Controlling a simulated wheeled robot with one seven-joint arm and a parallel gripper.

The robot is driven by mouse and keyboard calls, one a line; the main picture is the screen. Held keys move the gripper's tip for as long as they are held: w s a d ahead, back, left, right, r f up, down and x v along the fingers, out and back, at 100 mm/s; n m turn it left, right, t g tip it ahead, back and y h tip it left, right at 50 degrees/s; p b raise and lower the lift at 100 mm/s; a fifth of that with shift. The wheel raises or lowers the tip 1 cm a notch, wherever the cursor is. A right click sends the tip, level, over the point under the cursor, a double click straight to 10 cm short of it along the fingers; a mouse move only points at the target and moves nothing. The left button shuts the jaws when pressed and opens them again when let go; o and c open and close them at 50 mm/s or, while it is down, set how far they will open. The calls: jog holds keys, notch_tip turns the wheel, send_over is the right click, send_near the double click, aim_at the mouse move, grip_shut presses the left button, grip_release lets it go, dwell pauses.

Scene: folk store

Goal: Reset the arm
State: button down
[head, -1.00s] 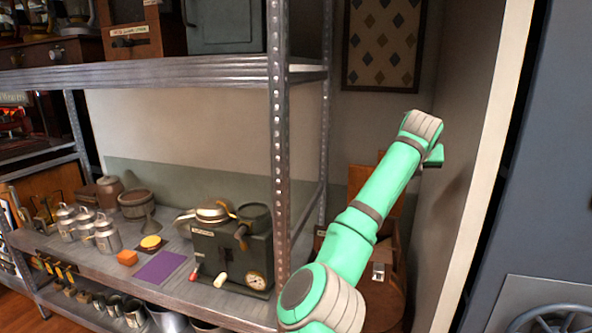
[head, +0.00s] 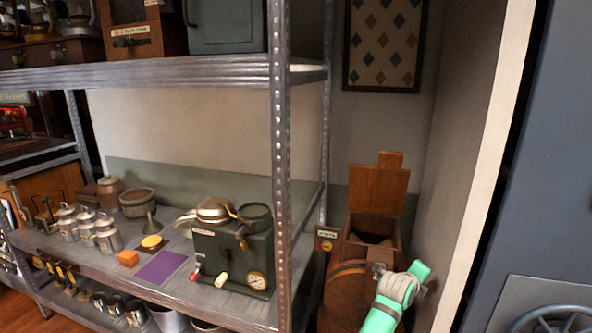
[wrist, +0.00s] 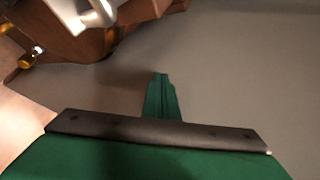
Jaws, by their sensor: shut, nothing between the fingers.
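My green arm (head: 385,312) shows at the lower right of the head view, folded low in front of the wooden box. My gripper (wrist: 161,78) shows in the wrist view as a green pair of fingers close together, shut and empty. In that view it points at a plain grey surface, apart from the brown wooden thing (wrist: 105,42) at the upper left. The fingertips cannot be made out in the head view.
A wooden box (head: 346,247) with a raised lid stands in the corner, close behind my arm. A metal shelf (head: 150,72) with a stove-like grey device (head: 232,262) is on the left. A pale wall edge (head: 480,190) and a blue-grey safe-like panel (head: 540,230) are on the right.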

jog(key=s+a+f+n+t, duration=0.1)
jog(key=s+a+f+n, duration=0.1)
jog(key=s+f+n, duration=0.6)
jog(key=s+a+f+n+t+y, duration=0.1)
jog(key=s+a+f+n+t, duration=0.1)
jog(key=s+a+f+n, duration=0.7)
jog(key=s+a+f+n+t+y, duration=0.2)
jog(key=s+a+f, duration=0.55)
jog(key=s, duration=0.55)
jog(key=s+a+r+n+y, duration=0.1)
jog(key=s+a+n+y, duration=0.1)
jog(key=s+a+n, duration=0.5)
jog(key=s+a+r+y, duration=0.2)
jog(key=s+a, duration=0.4)
jog(key=s, duration=0.5)
jog(key=s+a+r+n, duration=0.2)
jog(key=s+a+r, duration=0.1)
jog(key=s, duration=0.3)
jog(key=s+a+r+n+t+y, duration=0.1)
jog(key=s+a+r, duration=0.3)
jog(key=s+r, duration=0.2)
jog(key=shift+s+a+r+n, duration=0.2)
jog(key=shift+s+n, duration=0.2)
jog(key=shift+s, duration=0.25)
